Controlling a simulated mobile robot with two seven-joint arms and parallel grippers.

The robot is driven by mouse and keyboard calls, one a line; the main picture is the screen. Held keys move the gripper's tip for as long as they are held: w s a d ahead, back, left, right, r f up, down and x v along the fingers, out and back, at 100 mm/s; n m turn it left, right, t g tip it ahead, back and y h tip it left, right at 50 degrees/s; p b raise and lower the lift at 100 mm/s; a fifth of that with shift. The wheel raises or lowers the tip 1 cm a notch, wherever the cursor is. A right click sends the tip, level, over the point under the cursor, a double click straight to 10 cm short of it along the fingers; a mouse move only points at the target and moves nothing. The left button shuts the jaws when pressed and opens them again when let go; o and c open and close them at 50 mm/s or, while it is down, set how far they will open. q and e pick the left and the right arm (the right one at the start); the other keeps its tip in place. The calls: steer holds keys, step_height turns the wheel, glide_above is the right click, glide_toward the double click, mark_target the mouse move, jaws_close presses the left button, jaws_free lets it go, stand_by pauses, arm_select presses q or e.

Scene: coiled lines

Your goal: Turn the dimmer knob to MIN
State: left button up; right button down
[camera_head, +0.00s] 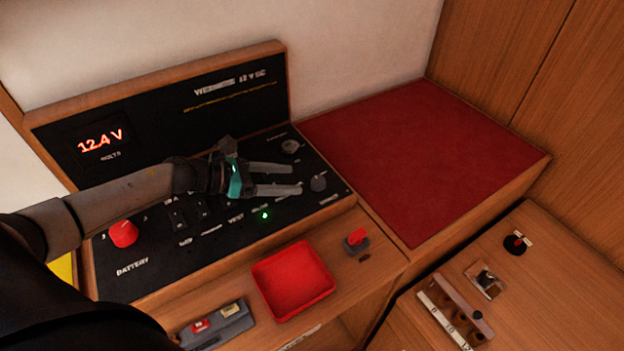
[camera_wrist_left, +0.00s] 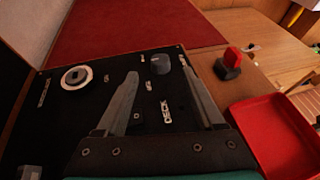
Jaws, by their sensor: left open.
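A small dark grey knob (camera_head: 318,183), which looks like the dimmer knob, is near the right end of the black switch panel (camera_head: 146,270). It also shows in the left wrist view (camera_wrist_left: 161,64), beyond and between the fingertips. Its setting and label are too small to read. My left gripper (camera_head: 297,179) reaches over the panel from the left, open and empty, its fingertips just left of the knob. A gap seems to remain between fingers and knob; I cannot tell the exact height. My right gripper is not in view.
A round silver fitting (camera_head: 290,146) sits behind the knob. A red battery knob (camera_head: 123,234) and a lit green lamp (camera_head: 265,215) are on the panel. A red tray (camera_head: 293,280) and a red-topped switch (camera_head: 356,240) are in front. A red cushion (camera_head: 410,150) lies right.

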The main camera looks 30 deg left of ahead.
mark_target(315, 180)
arm_select(q)
steer(key=shift+x, duration=3.45)
jaws_close()
